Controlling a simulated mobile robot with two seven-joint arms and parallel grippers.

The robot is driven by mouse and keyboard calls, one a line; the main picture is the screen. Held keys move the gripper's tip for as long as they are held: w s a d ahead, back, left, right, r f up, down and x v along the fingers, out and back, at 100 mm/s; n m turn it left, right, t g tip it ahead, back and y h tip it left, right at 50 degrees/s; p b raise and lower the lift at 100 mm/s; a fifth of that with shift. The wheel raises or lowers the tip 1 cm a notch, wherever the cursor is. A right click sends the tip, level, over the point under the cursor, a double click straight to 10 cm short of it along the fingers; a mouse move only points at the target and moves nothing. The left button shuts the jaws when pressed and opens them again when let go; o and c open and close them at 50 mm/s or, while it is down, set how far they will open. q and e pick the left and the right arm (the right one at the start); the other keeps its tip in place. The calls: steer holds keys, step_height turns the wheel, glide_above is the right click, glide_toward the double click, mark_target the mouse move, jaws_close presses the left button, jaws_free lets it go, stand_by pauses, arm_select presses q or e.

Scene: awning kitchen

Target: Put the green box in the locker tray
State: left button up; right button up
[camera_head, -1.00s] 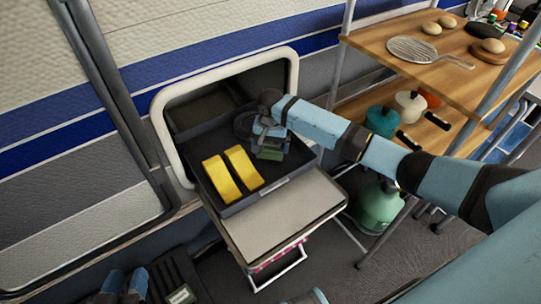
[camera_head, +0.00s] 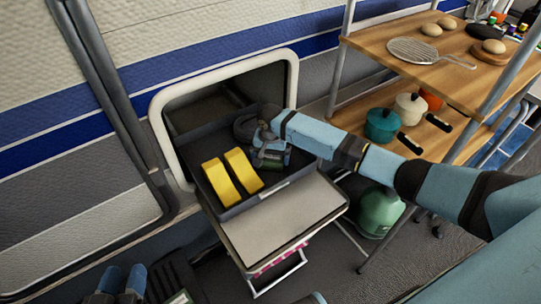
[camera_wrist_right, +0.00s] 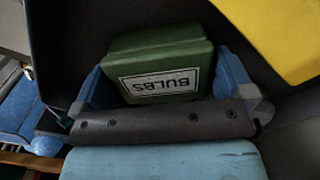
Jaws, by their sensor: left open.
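The green box (camera_head: 276,161), labelled BULBS, is in the right part of the dark locker tray (camera_head: 258,198), low inside its walls. In the right wrist view the green box (camera_wrist_right: 158,64) sits between the two blue fingers of my right gripper (camera_wrist_right: 165,85), which appears shut on it. In the head view my right gripper (camera_head: 268,152) hides part of the box. I cannot tell whether the box touches the tray floor. My left gripper (camera_head: 122,285) is open and empty at the bottom left, away from the tray.
Two yellow blocks (camera_head: 218,183) stand side by side in the tray's left part. A white-framed locker opening (camera_head: 158,125) surrounds the tray's back. A light step or table (camera_head: 285,222) lies in front. A wooden shelf (camera_head: 465,80) with pots is at right.

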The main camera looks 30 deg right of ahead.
mark_target(270, 156)
steer(key=shift+r, duration=0.7)
arm_select(q)
steer(key=s+a+f+g+y+p, duration=0.2)
steer(key=a+f+g+p, duration=0.1)
steer(key=f+p, duration=0.1)
steer(key=shift+f, duration=0.6)
arm_select(e)
step_height(270, 156, up, 11)
